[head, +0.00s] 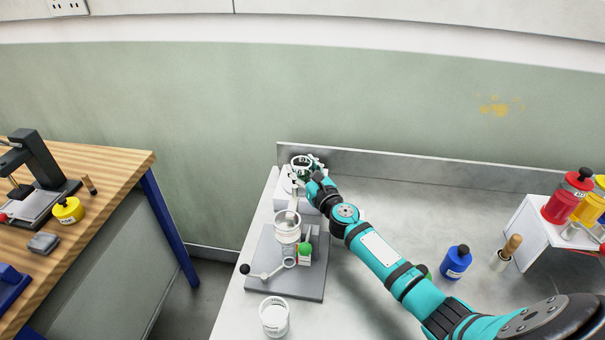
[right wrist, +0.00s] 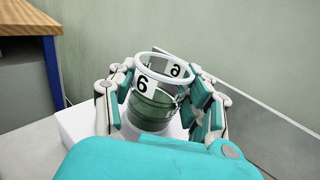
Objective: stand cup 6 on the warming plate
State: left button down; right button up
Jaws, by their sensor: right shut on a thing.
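Cup 6 (right wrist: 147,112) is a clear cup with a white rim, white labels with a black 6 and dark green contents. It looks upright between the fingers of my right gripper (right wrist: 160,100), which is shut on it. In the head view the cup (head: 301,160) and the right gripper (head: 308,168) are at the back left of the bench. They are over or on a white block (head: 282,188), which seems to be the warming plate; it also shows under the cup in the right wrist view (right wrist: 82,127). I cannot tell whether the cup touches it. My left gripper is out of view.
A grey-based gantry (head: 263,284) with a clear cup-like holder (head: 287,228) stands in front of the block. Another white-rimmed cup (head: 274,318) is at the front edge. A low back wall (head: 420,174) bounds the bench.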

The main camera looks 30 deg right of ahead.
jog(key=shift+r, duration=0.1)
jog(key=o, duration=1.2)
jog(key=shift+c, duration=0.2)
jog(key=shift+s, duration=0.25)
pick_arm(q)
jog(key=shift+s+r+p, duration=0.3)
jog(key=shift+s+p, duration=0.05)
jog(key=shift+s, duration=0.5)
pick_arm(e)
jog(key=s, duration=1.1)
jog(key=shift+s, duration=0.3)
